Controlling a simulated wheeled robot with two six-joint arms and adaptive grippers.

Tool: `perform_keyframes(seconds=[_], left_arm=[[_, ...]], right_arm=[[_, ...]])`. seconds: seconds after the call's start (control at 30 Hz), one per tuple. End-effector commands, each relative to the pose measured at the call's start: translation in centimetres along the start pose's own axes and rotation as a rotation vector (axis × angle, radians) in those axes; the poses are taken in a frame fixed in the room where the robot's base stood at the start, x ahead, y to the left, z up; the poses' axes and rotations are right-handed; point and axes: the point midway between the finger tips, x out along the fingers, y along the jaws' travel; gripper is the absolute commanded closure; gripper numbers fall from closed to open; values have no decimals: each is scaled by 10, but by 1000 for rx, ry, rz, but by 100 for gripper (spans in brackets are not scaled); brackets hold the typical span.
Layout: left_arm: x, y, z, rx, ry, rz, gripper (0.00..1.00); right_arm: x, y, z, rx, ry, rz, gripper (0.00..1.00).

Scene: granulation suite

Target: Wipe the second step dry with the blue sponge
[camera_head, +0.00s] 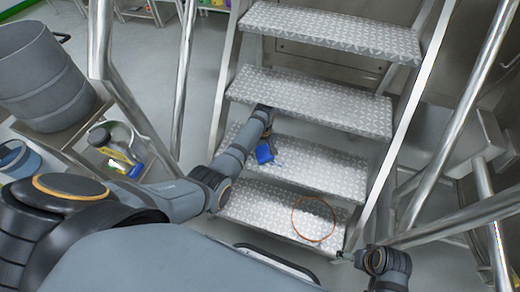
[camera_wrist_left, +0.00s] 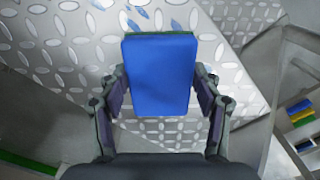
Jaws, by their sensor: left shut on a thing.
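The metal stair has several tread-plate steps. The second step (camera_head: 330,172) from the bottom lies in the middle of the head view. My left gripper (camera_head: 262,147) is over its left part, shut on the blue sponge (camera_head: 264,154). In the left wrist view the sponge (camera_wrist_left: 160,75) sits between both fingers, its broad blue face toward the camera. Small blue patches (camera_wrist_left: 140,13) show on the tread plate beyond it. I cannot tell whether the sponge touches the step. My right gripper (camera_head: 345,256) is by the right end of the bottom step; its fingers are too small to read.
A thin orange ring (camera_head: 313,218) shows on the bottom step (camera_head: 260,203). The third step (camera_head: 310,103) overhangs behind my left gripper. Steel handrails (camera_head: 460,125) flank the stair. A grey drum (camera_head: 45,80) and a tray (camera_head: 120,135) with bottles stand at left.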

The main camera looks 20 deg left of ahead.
Motion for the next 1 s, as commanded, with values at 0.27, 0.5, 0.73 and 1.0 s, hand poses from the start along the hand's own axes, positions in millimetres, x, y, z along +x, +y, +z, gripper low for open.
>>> perform_keyframes(seconds=[0.27,0.5,0.73,1.0], left_arm=[[0,17,18,1,-5,1,57],[2,22,24,1,-4,0,57],[0,33,36,1,-7,0,57],[-1,45,46,0,-3,0,57]], right_arm=[[-5,0,-1,0,0,0,0],[-5,0,-1,0,0,0,0],[-8,0,-1,0,0,0,0],[-9,0,-1,0,0,0,0]])
